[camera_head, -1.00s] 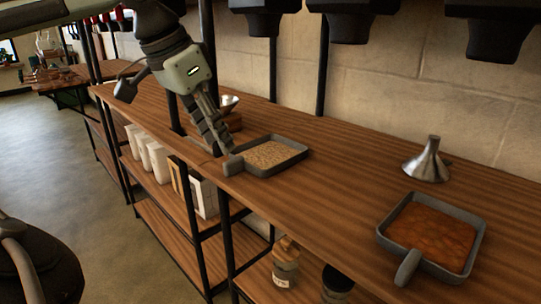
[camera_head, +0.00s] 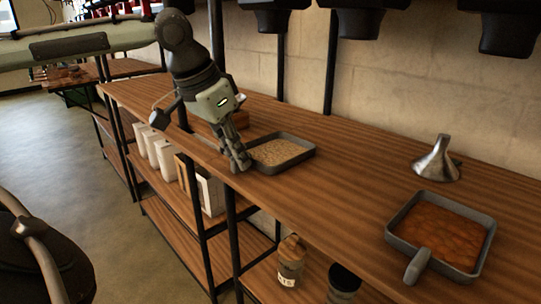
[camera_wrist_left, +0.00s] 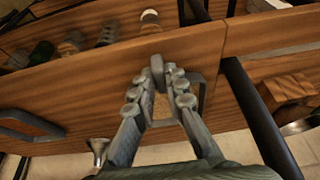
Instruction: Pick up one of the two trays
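Two dark grey trays with handles are on the wooden counter. The right tray (camera_head: 441,238) holds a reddish-brown material and also shows at the left of the wrist view (camera_wrist_left: 28,122). My left gripper (camera_head: 238,163) is at the handle end of the grain tray, low over the counter. In the wrist view its fingers (camera_wrist_left: 158,76) are apart, one on each side of that tray's handle (camera_wrist_left: 157,66). Contact is not clear. My right gripper is not in view.
A metal funnel (camera_head: 436,161) stands behind the right tray. Dark dispensers (camera_head: 360,20) hang above the counter. Jars (camera_head: 291,260) and white packages (camera_head: 165,160) are on the shelf below. The counter between the trays is clear.

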